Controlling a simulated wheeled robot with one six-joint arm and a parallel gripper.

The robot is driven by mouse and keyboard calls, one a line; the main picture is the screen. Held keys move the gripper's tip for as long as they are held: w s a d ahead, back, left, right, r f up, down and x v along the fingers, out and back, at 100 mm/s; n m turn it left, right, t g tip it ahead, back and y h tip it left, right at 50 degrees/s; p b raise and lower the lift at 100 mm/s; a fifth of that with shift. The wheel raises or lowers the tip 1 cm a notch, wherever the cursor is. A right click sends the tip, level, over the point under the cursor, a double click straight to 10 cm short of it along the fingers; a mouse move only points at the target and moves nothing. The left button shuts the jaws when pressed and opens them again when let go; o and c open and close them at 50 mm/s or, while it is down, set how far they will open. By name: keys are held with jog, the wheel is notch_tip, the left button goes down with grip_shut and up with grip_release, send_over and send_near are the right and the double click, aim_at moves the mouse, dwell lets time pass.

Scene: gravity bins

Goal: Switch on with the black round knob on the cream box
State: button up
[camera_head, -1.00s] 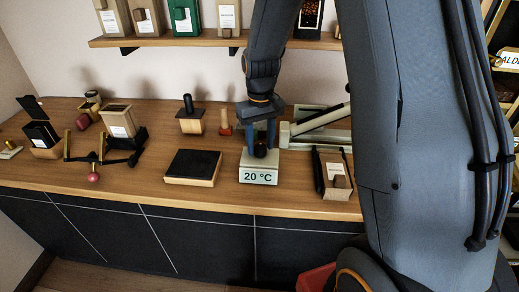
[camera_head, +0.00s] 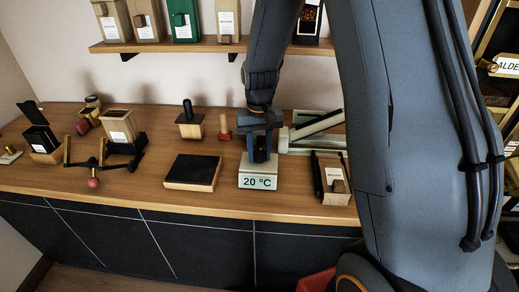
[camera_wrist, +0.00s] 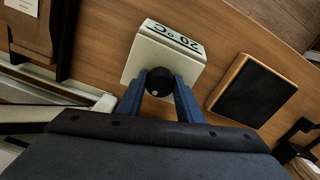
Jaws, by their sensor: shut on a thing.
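The cream box (camera_head: 258,182) stands on the wooden counter, with a front display reading "20 °C". It also shows in the wrist view (camera_wrist: 172,51), tilted in the picture. The black round knob (camera_wrist: 160,82) is on the box's top and bears a small pale dot. My gripper (camera_head: 259,153) comes down over the box from above. Its two blue fingers (camera_wrist: 160,92) are on either side of the knob and shut on it. In the head view the fingers mostly hide the knob.
A black-topped wooden block (camera_head: 193,170) lies left of the box. A kraft bag (camera_head: 332,180) stands close on the right. A cream, rail-like device (camera_head: 318,130) is behind right. Bare counter lies in front.

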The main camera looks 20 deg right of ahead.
aim_at(259, 151)
jog(key=m+p, duration=0.1)
jog(key=m, duration=0.3)
jog(key=shift+m+p, duration=0.35)
jog(key=shift+m, duration=0.65)
jog(key=m+p, duration=0.1)
jog(key=m, duration=0.4)
jog(key=shift+f, duration=0.1)
jog(key=o, duration=1.1)
jog(key=shift+o, duration=0.2)
jog(key=shift+r+p, duration=1.85)
jog(key=shift+r, duration=0.7)
